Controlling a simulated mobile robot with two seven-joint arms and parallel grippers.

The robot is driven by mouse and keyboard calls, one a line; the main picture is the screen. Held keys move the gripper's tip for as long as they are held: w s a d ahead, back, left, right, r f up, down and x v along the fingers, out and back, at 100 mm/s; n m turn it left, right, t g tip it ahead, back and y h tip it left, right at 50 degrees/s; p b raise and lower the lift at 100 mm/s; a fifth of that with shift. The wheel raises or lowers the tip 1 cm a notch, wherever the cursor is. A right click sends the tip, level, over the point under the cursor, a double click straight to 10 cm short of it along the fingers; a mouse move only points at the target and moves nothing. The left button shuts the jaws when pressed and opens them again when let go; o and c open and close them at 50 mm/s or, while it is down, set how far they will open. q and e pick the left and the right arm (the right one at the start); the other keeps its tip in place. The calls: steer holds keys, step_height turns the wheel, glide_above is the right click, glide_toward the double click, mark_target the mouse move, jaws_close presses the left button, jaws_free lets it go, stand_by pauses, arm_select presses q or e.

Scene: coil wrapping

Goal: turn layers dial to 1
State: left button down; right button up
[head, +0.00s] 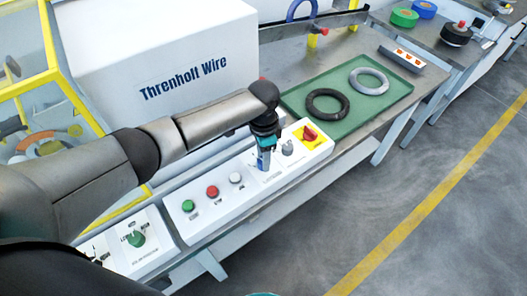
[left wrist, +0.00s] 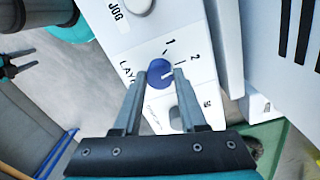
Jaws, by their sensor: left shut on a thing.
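The layers dial is a round blue knob (left wrist: 160,73) on a white panel, with the printed numbers 1, 2 and 3 around its right side in the left wrist view. A small pale mark shows on its face; I cannot tell exactly which number it points at. My left gripper (left wrist: 158,80) has its two fingers on either side of the knob and is shut on it. In the head view my left gripper (head: 264,158) reaches down to the white control panel (head: 222,207) and hides most of the dial.
Green (head: 188,206), red (head: 212,192) and white (head: 236,179) buttons sit left of the dial. A grey knob (head: 287,148) and a red switch (head: 309,133) sit right. A green tray (head: 300,118) with two rings lies behind. A large white box (head: 160,55) stands at the back.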

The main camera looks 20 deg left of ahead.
arm_select(q)
steer(key=n+p, duration=0.4)
steer(key=shift+r+n+p, duration=0.2)
steer(key=shift+n+p, duration=0.1)
steer(key=shift+p, duration=0.05)
steer(key=n+p, duration=0.2)
steer(key=n, duration=0.1)
steer(key=shift+f, duration=0.1)
steer(key=shift+n+p, duration=0.65)
steer(key=shift+n, duration=0.45)
steer(key=shift+f, duration=0.1)
steer(key=shift+c, duration=2.3)
jaws_free()
